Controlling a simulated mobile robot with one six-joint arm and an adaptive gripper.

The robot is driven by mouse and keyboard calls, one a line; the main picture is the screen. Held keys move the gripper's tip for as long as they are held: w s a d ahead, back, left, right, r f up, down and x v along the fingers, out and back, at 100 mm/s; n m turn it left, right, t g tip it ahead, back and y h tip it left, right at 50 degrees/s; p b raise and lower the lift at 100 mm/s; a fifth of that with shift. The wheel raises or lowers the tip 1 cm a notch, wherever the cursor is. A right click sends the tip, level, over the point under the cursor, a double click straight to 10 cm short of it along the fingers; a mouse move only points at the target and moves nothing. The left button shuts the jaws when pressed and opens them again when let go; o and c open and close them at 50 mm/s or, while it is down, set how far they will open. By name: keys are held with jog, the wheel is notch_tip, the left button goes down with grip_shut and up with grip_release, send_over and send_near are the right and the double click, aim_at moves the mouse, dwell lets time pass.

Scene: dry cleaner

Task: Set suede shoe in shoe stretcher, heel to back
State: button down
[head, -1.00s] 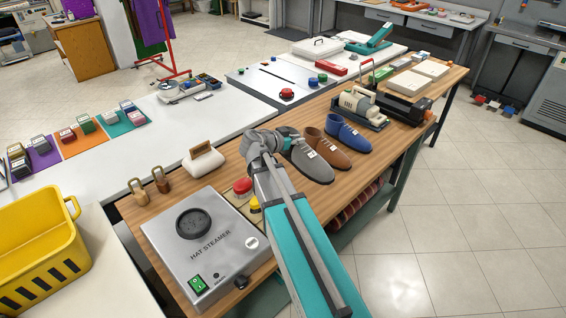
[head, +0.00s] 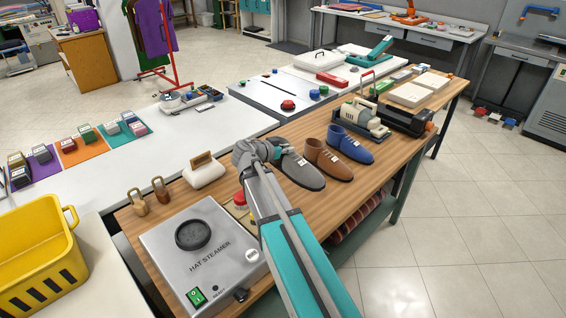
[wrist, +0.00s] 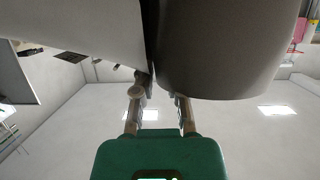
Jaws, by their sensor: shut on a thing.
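The grey shoe (head: 303,173) with a small white tag is at the left of a row of shoes on the wooden bench, toe toward the lower right. My gripper (head: 262,150) is at its heel end, shut on it; my arm hides the jaws in the head view. In the wrist view, my gripper (wrist: 158,95) meets a large grey curved surface of the shoe (wrist: 225,50). Whether the sole touches the bench is unclear. A beige machine on a dark base (head: 360,117) stands beyond the shoes; I cannot tell whether it is the shoe stretcher.
A brown shoe (head: 326,158) and a blue shoe (head: 350,144) stand right of the grey one. A black device (head: 402,118) is farther right.

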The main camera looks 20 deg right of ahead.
jog(key=w+f+b, duration=0.1)
jog(key=w, duration=0.1)
jog(key=w+d+f+b, duration=0.1)
jog(key=w, duration=0.2)
jog(key=w+d+f+b, duration=0.1)
jog(key=w, duration=0.1)
jog(key=shift+w+f, duration=0.25)
jog(key=shift+f, duration=0.05)
jog(key=w+f+b, duration=0.3)
jog(key=f+b, duration=0.1)
jog(key=b, duration=0.1)
jog(key=shift+w+d+f, duration=0.35)
jog(key=shift+d, duration=0.1)
jog(key=shift+w+d+f+b, duration=0.1)
jog(key=shift+w+f+b, duration=0.1)
jog(key=shift+f+b, duration=0.8)
jog(key=shift+w+f+b, duration=0.15)
jog(key=shift+f+b, duration=0.8)
jog(key=shift+f, duration=0.05)
jog(key=shift+f, duration=0.1)
jog(key=c, duration=0.7)
grip_release()
